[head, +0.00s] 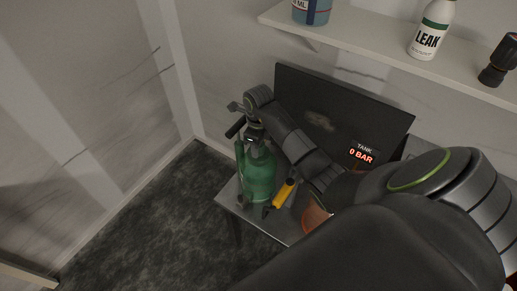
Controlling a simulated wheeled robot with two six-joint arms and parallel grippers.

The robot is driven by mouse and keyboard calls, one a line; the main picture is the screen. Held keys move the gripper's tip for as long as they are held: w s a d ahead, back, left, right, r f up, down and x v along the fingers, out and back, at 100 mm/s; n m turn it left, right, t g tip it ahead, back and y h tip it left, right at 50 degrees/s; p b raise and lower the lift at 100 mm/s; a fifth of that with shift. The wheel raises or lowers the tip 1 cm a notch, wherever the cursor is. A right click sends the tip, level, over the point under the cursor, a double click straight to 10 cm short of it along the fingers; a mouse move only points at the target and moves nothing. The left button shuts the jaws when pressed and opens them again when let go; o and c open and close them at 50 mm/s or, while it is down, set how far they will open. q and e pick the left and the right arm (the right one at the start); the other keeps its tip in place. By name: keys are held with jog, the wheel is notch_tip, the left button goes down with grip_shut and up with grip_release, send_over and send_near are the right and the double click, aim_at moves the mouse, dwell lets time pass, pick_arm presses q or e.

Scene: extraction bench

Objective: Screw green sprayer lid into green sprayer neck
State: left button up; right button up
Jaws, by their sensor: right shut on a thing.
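The green sprayer (257,176) stands upright on a small grey bench. My right gripper (250,125) is over the sprayer's neck, with its wrist bent down from above. It is shut on the sprayer lid, of which a dark bar-like handle (235,127) shows to the left of the gripper. The lid is at the top of the sprayer. The neck is mostly hidden by the gripper and lid, so I cannot tell whether the lid's thread is seated. My left gripper is not in view.
A yellow-handled tool (284,193) lies right of the sprayer. A round orange-rimmed thing (314,217) is partly hidden by my arm. A dark panel (322,112) reading "TANK 0 BAR" stands behind. A shelf (381,50) above holds a LEAK bottle (429,32), a blue container (311,10) and a black flashlight-like thing (498,62).

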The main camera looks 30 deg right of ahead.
jog(key=m+p, duration=0.1)
jog(key=m, duration=0.2)
jog(key=shift+m, duration=0.3)
jog(key=m+p, duration=0.1)
jog(key=m, duration=0.3)
jog(key=o, duration=1.1)
jog(key=shift+f, duration=0.1)
jog(key=n+b, duration=0.2)
jog(key=n, duration=0.3)
jog(key=shift+f+n, duration=0.1)
jog(key=shift+n, duration=0.2)
jog(key=n+b, duration=0.2)
jog(key=n, duration=0.2)
jog(key=shift+n+b, duration=0.35)
jog(key=shift+n, duration=0.65)
jog(key=shift+r, duration=0.2)
